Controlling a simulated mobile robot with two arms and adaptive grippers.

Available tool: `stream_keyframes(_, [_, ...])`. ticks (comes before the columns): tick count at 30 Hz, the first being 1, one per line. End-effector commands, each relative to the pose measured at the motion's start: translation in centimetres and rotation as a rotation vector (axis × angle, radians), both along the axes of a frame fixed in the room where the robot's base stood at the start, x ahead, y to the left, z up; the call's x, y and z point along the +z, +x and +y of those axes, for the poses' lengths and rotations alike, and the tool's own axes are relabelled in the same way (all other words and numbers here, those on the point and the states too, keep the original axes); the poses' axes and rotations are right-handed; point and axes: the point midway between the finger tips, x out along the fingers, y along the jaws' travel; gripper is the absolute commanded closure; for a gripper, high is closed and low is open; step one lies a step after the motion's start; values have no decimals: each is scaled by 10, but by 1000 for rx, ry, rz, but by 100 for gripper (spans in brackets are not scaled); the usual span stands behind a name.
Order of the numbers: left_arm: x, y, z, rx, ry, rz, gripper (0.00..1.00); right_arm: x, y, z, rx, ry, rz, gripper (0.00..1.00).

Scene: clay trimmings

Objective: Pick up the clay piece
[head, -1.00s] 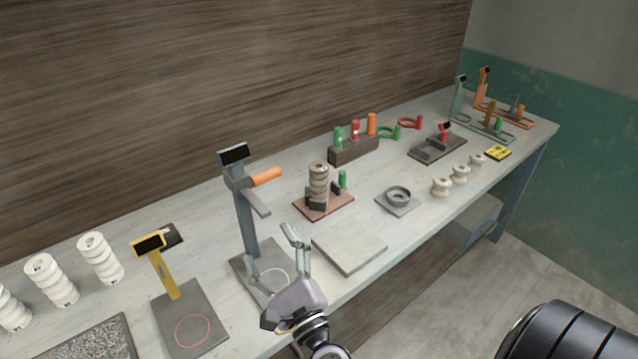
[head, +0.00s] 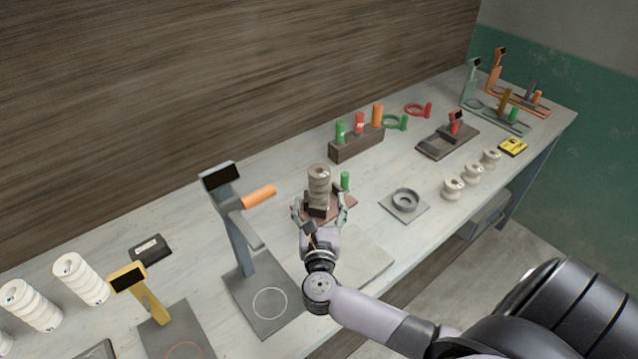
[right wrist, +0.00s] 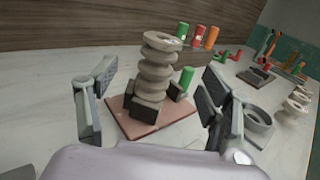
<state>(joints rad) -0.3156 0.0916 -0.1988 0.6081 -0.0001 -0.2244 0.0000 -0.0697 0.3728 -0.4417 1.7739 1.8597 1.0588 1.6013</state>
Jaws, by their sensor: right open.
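The clay piece (head: 318,185) is a grey-brown ribbed column, upright on a reddish base plate (head: 345,201); dark blocks hold its foot. It also shows in the right wrist view (right wrist: 153,75), with a hollow top. My right gripper (head: 320,206) is open and empty, low on the near side of the clay piece. Its fingers are spread to the left and right of the column, with a gap on each side in the right wrist view (right wrist: 158,76). My left gripper is not in view.
A green cylinder (head: 345,181) stands just behind the clay piece. A grey stand with an orange handle (head: 259,196) is to the left. A flat slab (head: 362,262) lies under my forearm. A ring on a plate (head: 405,200) sits to the right.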

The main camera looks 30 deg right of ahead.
Motion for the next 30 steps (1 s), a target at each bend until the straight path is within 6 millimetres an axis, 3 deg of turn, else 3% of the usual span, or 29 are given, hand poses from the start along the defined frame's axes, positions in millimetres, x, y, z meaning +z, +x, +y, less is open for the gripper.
stream_keyframes(4, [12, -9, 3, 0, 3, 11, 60, 5, 26, -18, -2, -5, -2, 27])
stream_keyframes(12, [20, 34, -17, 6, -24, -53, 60, 2, 45, -29, 1, -2, -1, 27])
stream_keyframes(14, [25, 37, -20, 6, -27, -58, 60, 5, 49, -32, 1, -4, 0, 27])
stream_keyframes(22, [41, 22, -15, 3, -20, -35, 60, 8, 79, -53, 0, -3, -1, 27])
stream_keyframes(30, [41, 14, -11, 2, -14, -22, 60, 5, 86, -57, 0, 0, 0, 27])
